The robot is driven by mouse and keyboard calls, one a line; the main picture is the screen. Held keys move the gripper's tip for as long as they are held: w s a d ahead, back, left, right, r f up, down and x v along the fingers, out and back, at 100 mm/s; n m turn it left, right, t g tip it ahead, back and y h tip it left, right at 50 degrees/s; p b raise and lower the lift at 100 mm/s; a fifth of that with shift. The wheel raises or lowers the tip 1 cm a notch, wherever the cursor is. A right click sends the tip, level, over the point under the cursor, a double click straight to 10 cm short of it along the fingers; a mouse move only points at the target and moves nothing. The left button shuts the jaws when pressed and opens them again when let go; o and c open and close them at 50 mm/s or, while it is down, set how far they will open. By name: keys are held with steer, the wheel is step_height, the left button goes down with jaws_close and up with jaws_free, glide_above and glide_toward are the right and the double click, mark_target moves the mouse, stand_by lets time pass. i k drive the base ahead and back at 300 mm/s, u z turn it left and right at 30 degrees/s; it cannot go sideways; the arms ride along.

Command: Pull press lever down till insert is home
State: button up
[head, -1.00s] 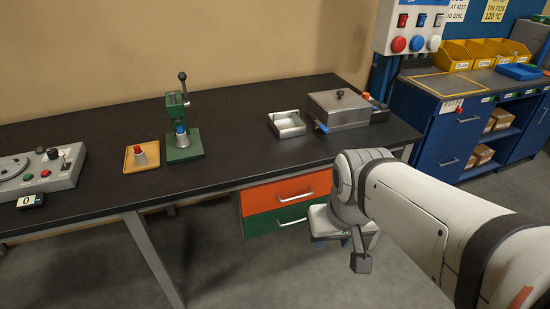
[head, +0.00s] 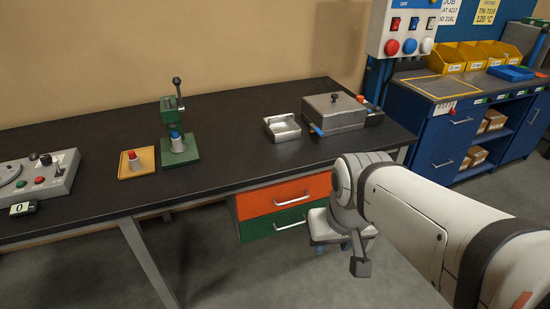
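The green press (head: 173,122) stands on the black bench, left of centre. Its lever (head: 177,88) points up from the top and ends in a dark knob. A grey piece with a blue top (head: 177,141) stands on the press base under the head. Whether this blue part is the insert, and how deep it sits, is too small to tell. My gripper (head: 360,266) hangs in front of the bench at lower right, well away from the press. Its fingers are too small and dark to tell whether they are open or shut.
A yellow tray (head: 140,173) with a red-topped grey piece (head: 133,160) is left of the press. A control box (head: 45,180) stands at far left. A metal tray (head: 282,127) and a lidded metal box (head: 335,111) are to the right. Drawers (head: 283,197) hang under the bench.

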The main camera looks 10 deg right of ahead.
mark_target(176, 81)
steer(key=u, duration=0.45)
steer(key=i, duration=1.55)
steer(key=z, duration=0.4)
